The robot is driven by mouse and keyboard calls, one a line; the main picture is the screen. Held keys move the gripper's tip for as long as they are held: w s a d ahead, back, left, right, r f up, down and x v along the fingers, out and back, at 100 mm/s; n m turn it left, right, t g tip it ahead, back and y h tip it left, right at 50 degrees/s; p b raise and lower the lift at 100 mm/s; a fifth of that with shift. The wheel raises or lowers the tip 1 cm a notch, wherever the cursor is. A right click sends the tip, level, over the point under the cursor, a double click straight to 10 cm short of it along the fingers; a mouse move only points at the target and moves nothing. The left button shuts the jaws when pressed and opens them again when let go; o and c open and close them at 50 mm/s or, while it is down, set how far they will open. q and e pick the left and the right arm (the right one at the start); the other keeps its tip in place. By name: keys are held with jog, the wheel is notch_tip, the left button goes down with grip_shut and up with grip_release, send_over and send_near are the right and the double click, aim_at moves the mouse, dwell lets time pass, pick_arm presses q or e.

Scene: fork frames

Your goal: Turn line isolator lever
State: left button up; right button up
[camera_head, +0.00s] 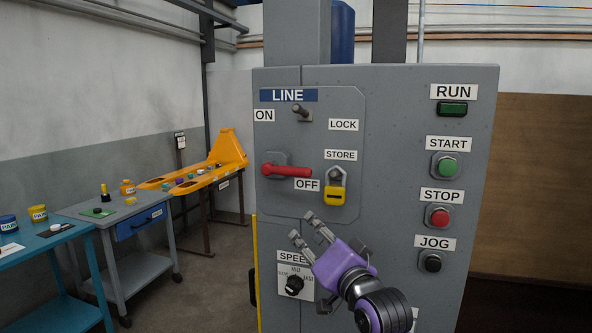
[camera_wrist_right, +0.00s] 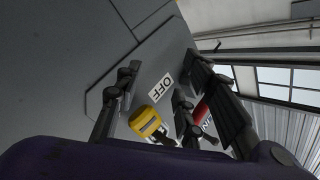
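The red line isolator lever (camera_head: 287,170) lies about horizontal on the grey cabinet's raised plate, its long end pointing right just above the OFF label (camera_head: 307,185). Part of the red lever (camera_wrist_right: 201,113) also shows in the right wrist view, partly hidden by a finger. My right gripper (camera_head: 303,226), purple with grey fingers, is open and empty. In the head view it shows below the lever and the OFF label, apart from the lever. In the right wrist view the OFF label (camera_wrist_right: 161,88) shows between its fingers. My left gripper is out of view.
A yellow padlock (camera_head: 335,195) hangs at STORE, right of the lever. A small peg (camera_head: 302,113) sticks out near LOCK. The speed knob (camera_head: 294,285) is below, and START (camera_head: 447,167), STOP (camera_head: 439,217) and JOG (camera_head: 432,262) buttons are at right. Tables stand at left.

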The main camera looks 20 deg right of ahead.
aim_at(299, 175)
jog(key=r+m, duration=0.2)
jog(key=r, duration=0.2)
jog(key=r+m+y, duration=0.1)
jog(key=r, duration=0.3)
jog(key=s+r+m, duration=0.1)
jog(key=r+m, duration=0.1)
jog(key=r, duration=0.2)
jog(key=shift+a+r+m+t+y, duration=0.1)
jog(key=shift+a+m+t+y, duration=0.2)
jog(key=shift+t, duration=0.1)
jog(key=shift+m, duration=0.6)
jog(key=x, duration=0.7)
jog(key=shift+w+a, duration=0.2)
jog(key=shift+w, duration=0.05)
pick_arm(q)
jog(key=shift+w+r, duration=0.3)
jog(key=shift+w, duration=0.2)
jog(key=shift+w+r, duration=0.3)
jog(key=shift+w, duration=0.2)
pick_arm(e)
jog(key=shift+c, duration=0.4)
grip_shut()
